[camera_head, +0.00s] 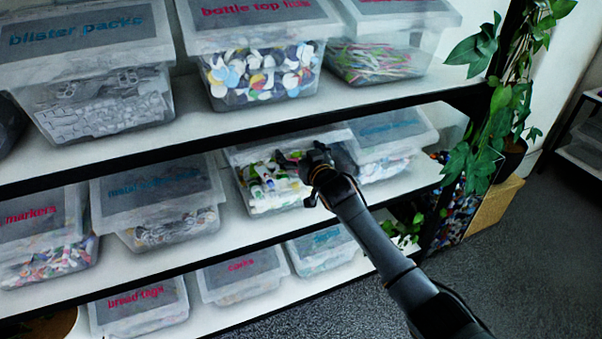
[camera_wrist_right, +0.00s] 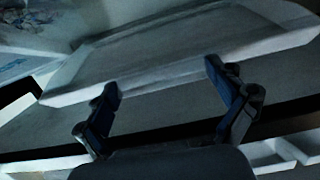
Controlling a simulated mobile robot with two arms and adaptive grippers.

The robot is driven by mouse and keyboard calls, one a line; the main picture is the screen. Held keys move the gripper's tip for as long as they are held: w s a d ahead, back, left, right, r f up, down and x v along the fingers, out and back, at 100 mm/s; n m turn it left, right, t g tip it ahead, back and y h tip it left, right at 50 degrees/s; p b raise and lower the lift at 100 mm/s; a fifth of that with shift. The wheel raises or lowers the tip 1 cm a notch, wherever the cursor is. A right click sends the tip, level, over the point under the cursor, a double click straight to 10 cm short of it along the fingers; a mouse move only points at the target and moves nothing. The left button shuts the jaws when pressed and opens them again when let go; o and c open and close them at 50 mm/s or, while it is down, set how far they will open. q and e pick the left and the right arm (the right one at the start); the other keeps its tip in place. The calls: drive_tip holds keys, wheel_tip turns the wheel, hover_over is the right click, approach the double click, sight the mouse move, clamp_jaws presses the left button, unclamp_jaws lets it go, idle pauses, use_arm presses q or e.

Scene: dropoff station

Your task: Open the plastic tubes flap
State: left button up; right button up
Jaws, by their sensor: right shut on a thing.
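On the middle shelf stands a clear bin (camera_head: 272,204) of small white, green and coloured pieces. Its lid flap (camera_head: 245,154) is pale; any label on it is hidden by my gripper, so I cannot read it. My right gripper (camera_head: 300,168) is at the front of this flap. In the right wrist view the flap (camera_wrist_right: 190,50) is a grey panel with a pale rim, and the fingers (camera_wrist_right: 161,77) stand apart at its edge, shut on it. How far the flap is raised is unclear. My left gripper is out of view.
Neighbouring bins stand close on both sides, a metal-coloured one (camera_head: 165,235) left and a blue-labelled one (camera_head: 385,170) right. The upper shelf (camera_head: 300,113) runs just above the flap. A trailing plant (camera_head: 490,130) hangs at the right. The grey floor (camera_head: 530,270) is open.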

sight(296, 135)
drive_tip(key=r, duration=0.1)
drive_tip(key=w+r, duration=0.1)
drive_tip(key=r, duration=0.1)
drive_tip(key=shift+w+a+r+p, duration=0.2)
drive_tip(key=shift+a+r+p, duration=0.05)
drive_tip(key=shift+r+p, duration=0.15)
drive_tip(key=shift+w+r, duration=0.15)
drive_tip(key=shift+r, duration=0.05)
drive_tip(key=o, duration=1.3)
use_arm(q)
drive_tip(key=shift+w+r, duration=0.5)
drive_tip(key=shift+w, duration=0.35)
use_arm(e)
drive_tip(key=shift+f, duration=0.1)
